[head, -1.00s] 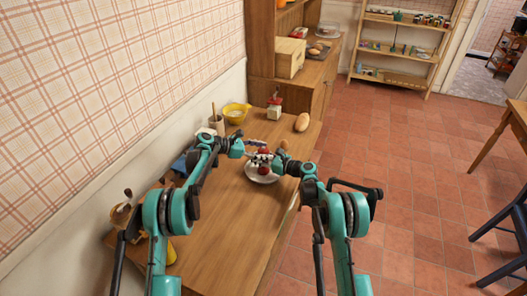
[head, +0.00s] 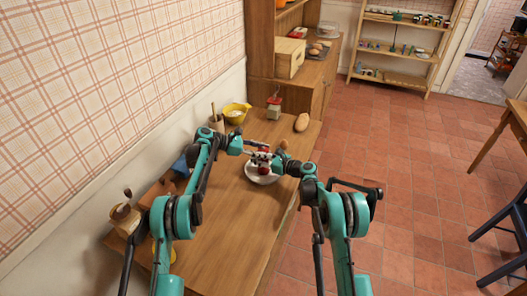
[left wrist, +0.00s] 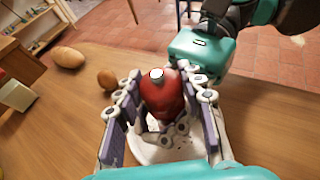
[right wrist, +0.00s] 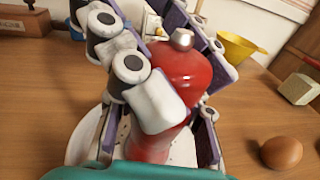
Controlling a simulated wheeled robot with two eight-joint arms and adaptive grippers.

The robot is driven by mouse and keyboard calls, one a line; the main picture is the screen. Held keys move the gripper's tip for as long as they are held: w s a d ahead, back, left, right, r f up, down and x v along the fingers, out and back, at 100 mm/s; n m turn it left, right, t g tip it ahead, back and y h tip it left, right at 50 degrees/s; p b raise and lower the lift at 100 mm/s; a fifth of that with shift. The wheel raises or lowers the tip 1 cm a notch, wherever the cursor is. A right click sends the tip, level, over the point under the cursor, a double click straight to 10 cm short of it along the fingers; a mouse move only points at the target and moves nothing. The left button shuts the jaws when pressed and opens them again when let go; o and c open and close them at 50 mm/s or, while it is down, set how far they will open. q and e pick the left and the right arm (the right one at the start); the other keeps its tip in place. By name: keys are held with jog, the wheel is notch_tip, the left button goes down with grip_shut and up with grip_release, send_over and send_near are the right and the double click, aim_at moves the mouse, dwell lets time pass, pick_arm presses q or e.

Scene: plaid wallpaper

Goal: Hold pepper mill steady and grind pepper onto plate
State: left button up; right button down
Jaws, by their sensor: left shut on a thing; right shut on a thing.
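The red pepper mill (head: 263,170) with a silver knob stands roughly upright over the white plate (head: 251,177) near the table's right edge. My left gripper (head: 262,157) is shut around the mill's upper part; its fingers flank the red head (left wrist: 162,98) in the left wrist view. My right gripper (head: 277,164) is shut on the mill lower down. In the right wrist view the left gripper's fingers cover part of the mill (right wrist: 182,75). Small dark specks show on the plate (right wrist: 80,150). Whether the mill's base touches the plate is hidden.
A brown egg (right wrist: 281,153) and a bread loaf (head: 302,122) lie beyond the plate. The near table (head: 225,235) is clear.

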pick_arm(q)
jog(key=o, duration=1.2)
jog(key=shift+a, duration=0.1)
jog(key=v, duration=1.1)
jog(key=shift+a+r, duration=0.2)
jog(key=shift+a, duration=0.2)
